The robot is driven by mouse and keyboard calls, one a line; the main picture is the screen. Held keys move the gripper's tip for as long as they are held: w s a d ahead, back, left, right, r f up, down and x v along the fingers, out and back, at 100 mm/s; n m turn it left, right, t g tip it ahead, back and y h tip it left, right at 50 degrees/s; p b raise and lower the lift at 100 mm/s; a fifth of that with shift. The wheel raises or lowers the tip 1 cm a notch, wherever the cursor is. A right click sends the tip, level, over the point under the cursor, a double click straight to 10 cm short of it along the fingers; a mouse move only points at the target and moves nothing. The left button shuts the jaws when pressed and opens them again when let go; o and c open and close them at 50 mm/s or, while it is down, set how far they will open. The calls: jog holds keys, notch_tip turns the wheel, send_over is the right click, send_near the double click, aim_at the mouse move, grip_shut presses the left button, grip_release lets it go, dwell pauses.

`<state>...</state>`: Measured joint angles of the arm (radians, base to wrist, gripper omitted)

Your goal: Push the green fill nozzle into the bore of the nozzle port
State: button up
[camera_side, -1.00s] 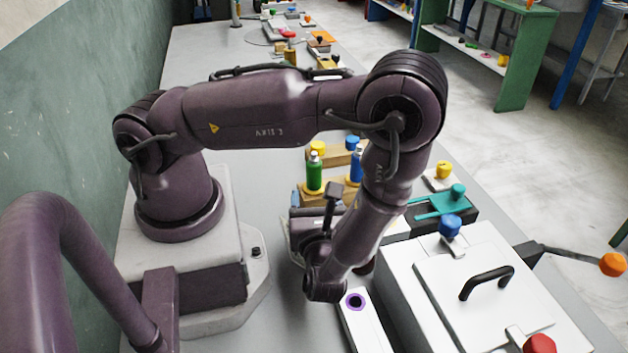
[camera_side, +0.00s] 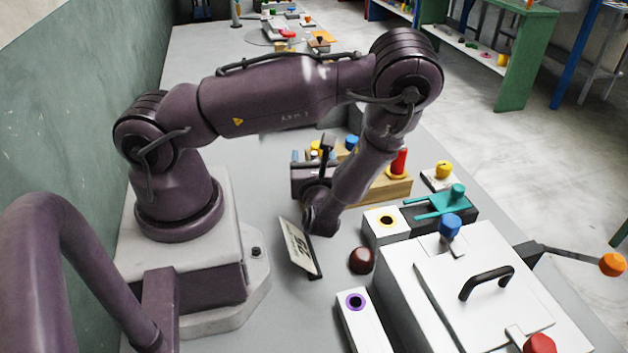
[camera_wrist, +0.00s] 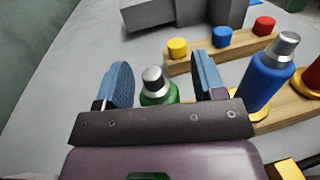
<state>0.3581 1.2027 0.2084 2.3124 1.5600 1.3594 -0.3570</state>
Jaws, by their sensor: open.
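The green fill nozzle (camera_wrist: 158,94) has a silver and black tip and shows in the wrist view between my two blue fingers. My gripper (camera_wrist: 162,70) is open, with a finger on each side of the nozzle; I cannot tell whether either touches it. The nozzle's lower part is hidden behind the gripper body, and my arm hides it in the side view. Two white blocks have ringed bores: one with a purple ring (camera_side: 355,301) at the front, one with a yellow ring (camera_side: 386,220) farther back. I cannot tell which is the nozzle port.
A blue bottle (camera_wrist: 265,78) stands right of my gripper, with a red one (camera_side: 399,162) beyond it on a wooden rack (camera_side: 392,187). A dark red dome (camera_side: 361,261) and tilted label plate (camera_side: 298,248) sit nearer.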

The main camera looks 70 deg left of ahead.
grip_shut()
notch_tip(320, 180, up, 9)
jog(key=w+d+r+m+t+h, duration=0.2)
jog(key=w+d+m+t+h, duration=0.2)
jog(key=w+d, duration=0.7)
jog(key=d+m+t, duration=0.2)
jog(key=t, duration=0.2)
jog(key=shift+w, duration=0.4)
